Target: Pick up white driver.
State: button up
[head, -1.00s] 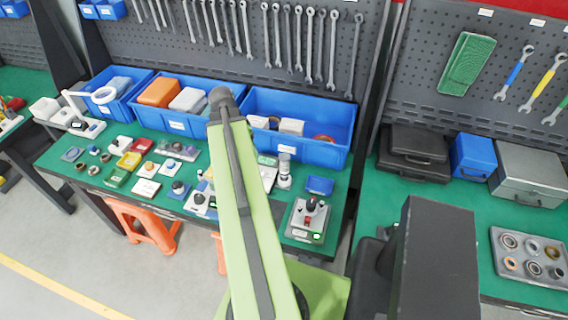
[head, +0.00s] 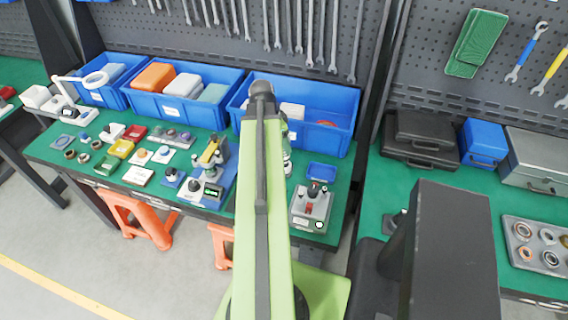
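I cannot make out a white driver for certain. A small upright white-and-grey piece (head: 287,158) stands on the green bench (head: 262,238), partly hidden behind my green arm; I cannot tell what it is. My gripper is not in view. The arm's upper link rises through the middle of the picture and covers part of the bench and the right blue bin.
Several blue bins (head: 338,143) line the bench's back under a wrench board (head: 200,40). A yellow-topped device (head: 212,155) stands left of my arm, among small parts. A grey control box (head: 311,207) stands to its right. An orange stool (head: 140,215) is below.

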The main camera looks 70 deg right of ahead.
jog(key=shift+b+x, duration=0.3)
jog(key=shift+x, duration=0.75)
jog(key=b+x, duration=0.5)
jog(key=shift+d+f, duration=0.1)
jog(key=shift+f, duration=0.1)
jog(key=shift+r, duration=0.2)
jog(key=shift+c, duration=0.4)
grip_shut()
